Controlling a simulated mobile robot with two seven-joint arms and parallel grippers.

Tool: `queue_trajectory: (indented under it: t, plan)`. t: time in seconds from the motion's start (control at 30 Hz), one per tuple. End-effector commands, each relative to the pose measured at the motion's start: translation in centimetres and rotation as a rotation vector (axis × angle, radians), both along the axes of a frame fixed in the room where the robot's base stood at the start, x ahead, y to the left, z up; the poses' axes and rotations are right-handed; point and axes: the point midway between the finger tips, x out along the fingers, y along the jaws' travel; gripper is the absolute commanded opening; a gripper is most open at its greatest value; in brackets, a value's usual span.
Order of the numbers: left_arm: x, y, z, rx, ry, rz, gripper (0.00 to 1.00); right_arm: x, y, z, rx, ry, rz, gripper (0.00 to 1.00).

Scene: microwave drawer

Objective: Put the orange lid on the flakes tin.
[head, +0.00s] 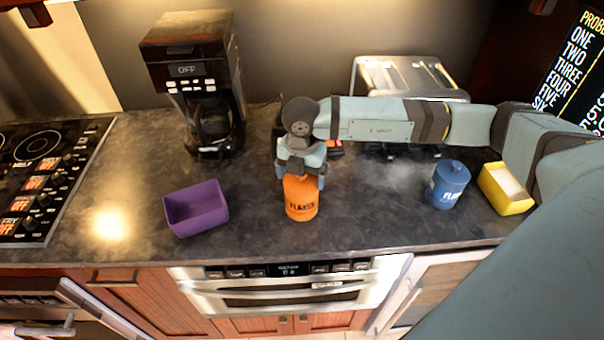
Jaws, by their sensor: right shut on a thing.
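The flakes tin (301,205) is orange with dark lettering and stands upright on the counter near its front edge, at the middle of the head view. My right gripper (301,177) points down at the top of the tin, with a finger on each side. It is shut on the orange lid, which is mostly hidden between the fingers and blends with the tin's colour. I cannot tell whether the lid is fully seated on the rim. My left gripper is not in view.
A purple box (196,208) stands left of the tin. A blue lidded tin (447,186) and a yellow box (505,190) stand to the right. A coffee maker (200,80) and a toaster (405,75) are behind. The counter (370,215) is clear between the tins.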

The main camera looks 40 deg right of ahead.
Motion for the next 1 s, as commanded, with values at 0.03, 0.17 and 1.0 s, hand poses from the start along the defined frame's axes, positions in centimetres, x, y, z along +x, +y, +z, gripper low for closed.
queue_trajectory:
  t: [0.03,0.17,1.0]
  plan:
    - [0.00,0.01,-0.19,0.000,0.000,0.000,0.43,-0.01,0.02,-0.16,0.000,0.000,0.000,0.68]
    - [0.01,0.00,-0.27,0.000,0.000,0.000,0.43,-0.02,0.01,-0.20,0.000,0.000,0.000,0.68]
    - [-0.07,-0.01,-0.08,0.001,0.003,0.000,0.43,-0.01,0.00,0.32,0.000,0.000,0.000,1.00]
